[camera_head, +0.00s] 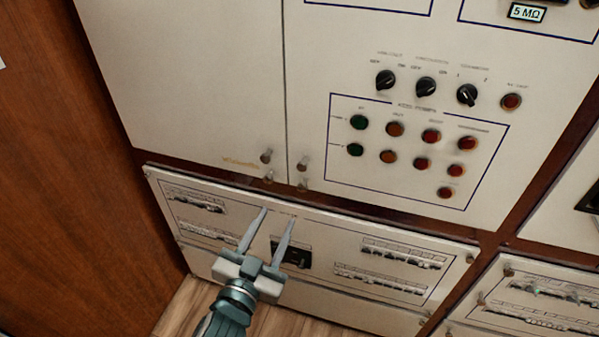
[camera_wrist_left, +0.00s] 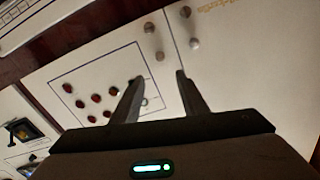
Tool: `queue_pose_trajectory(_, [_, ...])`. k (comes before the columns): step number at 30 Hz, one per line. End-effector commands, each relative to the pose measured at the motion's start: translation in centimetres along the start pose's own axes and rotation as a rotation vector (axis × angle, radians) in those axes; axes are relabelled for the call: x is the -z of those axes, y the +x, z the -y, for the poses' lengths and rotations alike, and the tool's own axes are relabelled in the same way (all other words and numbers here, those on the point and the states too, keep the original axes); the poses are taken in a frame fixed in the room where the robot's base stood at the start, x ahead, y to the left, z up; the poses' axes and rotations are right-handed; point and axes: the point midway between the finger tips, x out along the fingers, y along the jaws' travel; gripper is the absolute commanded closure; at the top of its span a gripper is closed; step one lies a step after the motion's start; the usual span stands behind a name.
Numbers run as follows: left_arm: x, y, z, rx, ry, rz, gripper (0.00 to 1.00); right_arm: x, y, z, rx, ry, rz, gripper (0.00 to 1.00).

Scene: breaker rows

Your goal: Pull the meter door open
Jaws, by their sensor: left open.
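Two cream cabinet doors meet at a vertical seam; which is the meter door I cannot tell. The plain left door (camera_head: 190,70) bears faint gold lettering. The right door (camera_head: 330,60) carries dials and coloured buttons. Both look shut. Small knobs sit in pairs beside the seam, such as the left door's knob (camera_head: 266,156) and the right door's knob (camera_head: 302,163); the knobs also show in the left wrist view (camera_wrist_left: 149,27). My left gripper (camera_head: 278,216) is open and empty, below the knobs in the head view. In the wrist view its fingers (camera_wrist_left: 160,80) straddle the space near the seam, apart from the knobs.
Below is a breaker panel (camera_head: 345,222) with rows of switches and a dark central block (camera_head: 291,253). Another breaker panel (camera_head: 530,295) is at lower right. A brown wooden wall (camera_head: 70,170) stands at left, above a strip of wooden floor (camera_head: 180,310).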

Motion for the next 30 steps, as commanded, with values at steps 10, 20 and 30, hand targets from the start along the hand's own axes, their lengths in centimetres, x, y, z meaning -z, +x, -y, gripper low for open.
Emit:
queue_pose_trajectory(10, [0.3, 4.5, 0.1, 0.0, 0.002, -0.001, 0.6, 0.2, -1.6, 0.0, 0.001, 0.0, 0.0, 1.0])
queue_pose_trajectory(20, [0.3, 10.5, 0.1, 0.001, 0.001, 0.0, 0.6, 0.3, -3.4, 0.0, 0.001, 0.001, 0.0, 1.0])
queue_pose_trajectory(30, [0.1, 15.5, 0.1, 0.0, 0.001, 0.001, 0.6, 0.5, -4.7, 0.0, 0.001, 0.001, -0.001, 1.0])
